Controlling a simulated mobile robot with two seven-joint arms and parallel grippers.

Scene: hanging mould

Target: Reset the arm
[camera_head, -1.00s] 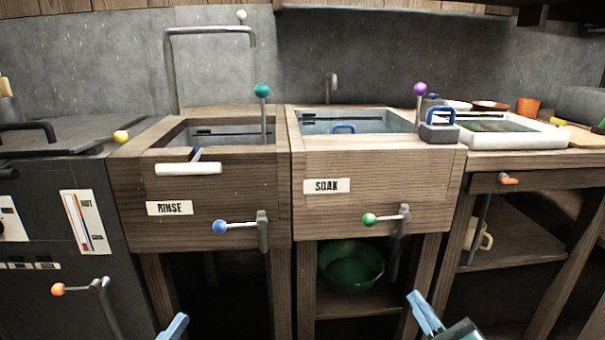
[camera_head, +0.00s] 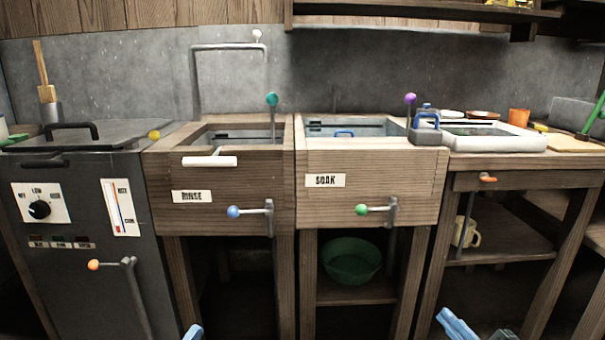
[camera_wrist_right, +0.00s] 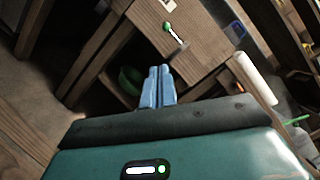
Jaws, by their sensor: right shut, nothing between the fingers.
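My right gripper (camera_head: 455,325) shows at the bottom edge of the head view, low in front of the wooden stand to the right of the soak sink. In the right wrist view its two blue fingers (camera_wrist_right: 158,88) are together with nothing between them. They point toward the soak sink's front and the green bowl. A small blue tip of my left gripper (camera_head: 193,332) shows at the bottom edge of the head view; the rest is out of frame. Neither gripper touches anything that I can see.
The rinse sink (camera_head: 218,173) and soak sink (camera_head: 370,195) have levers sticking out in front. A dark heater cabinet (camera_head: 80,215) stands left, with an orange-knobbed lever (camera_head: 94,265). A green bowl (camera_head: 352,262) sits on the shelf below. A white tray (camera_head: 490,142) lies right.

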